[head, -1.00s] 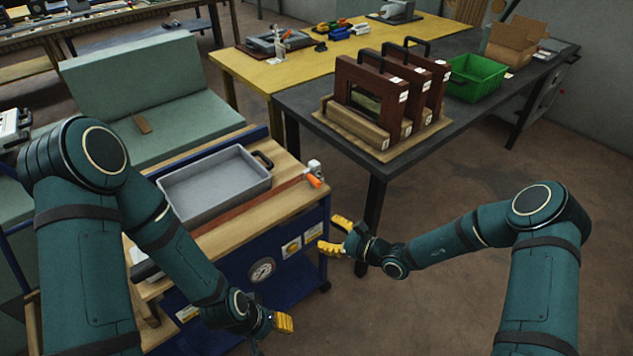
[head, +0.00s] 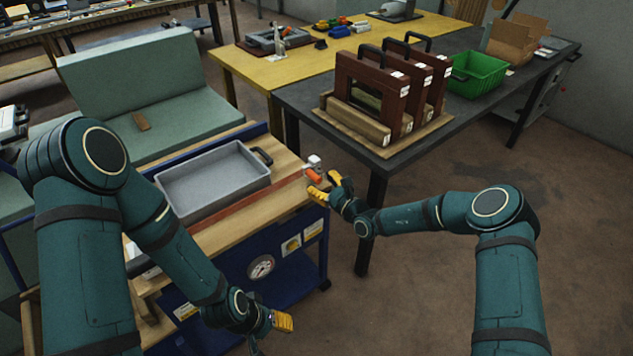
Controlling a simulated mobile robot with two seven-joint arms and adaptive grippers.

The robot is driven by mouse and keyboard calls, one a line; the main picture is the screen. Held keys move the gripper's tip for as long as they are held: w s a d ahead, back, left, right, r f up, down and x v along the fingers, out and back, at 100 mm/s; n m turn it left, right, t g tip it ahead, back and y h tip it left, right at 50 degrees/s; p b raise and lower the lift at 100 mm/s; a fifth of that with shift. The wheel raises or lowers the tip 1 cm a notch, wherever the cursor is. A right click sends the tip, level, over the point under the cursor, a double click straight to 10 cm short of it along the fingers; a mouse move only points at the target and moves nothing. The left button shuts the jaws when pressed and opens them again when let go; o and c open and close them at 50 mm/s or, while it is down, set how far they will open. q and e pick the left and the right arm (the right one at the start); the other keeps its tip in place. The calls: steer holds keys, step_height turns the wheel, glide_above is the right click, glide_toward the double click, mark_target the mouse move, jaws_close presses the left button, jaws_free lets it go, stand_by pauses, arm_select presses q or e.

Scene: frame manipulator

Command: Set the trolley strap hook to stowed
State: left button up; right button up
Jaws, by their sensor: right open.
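The trolley (head: 290,262) is blue with a wooden top and stands at the centre left. A red-brown strap (head: 240,205) runs along its top. At the strap's right end sits a small hook with an orange part (head: 313,174) and a pale metal piece, at the trolley's right corner. My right gripper (head: 326,187) has yellow fingers, is open, and is beside the orange part; whether they touch I cannot tell. My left gripper (head: 281,320) is low in front of the trolley, with one yellow finger showing clearly; its opening cannot be made out.
A grey tray (head: 213,182) sits on the trolley top. Behind it, a dark table (head: 460,122) holds brown frames (head: 371,92) on a board and a green bin (head: 477,75). A green padded bench (head: 140,72) stands at the left. Floor at the right is clear.

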mark_target(313, 176)
steer(key=shift+x, duration=1.4)
steer(key=shift+o, duration=0.3)
jaws_close()
steer(key=shift+s+a, duration=0.1)
steer(key=shift+s, duration=0.05)
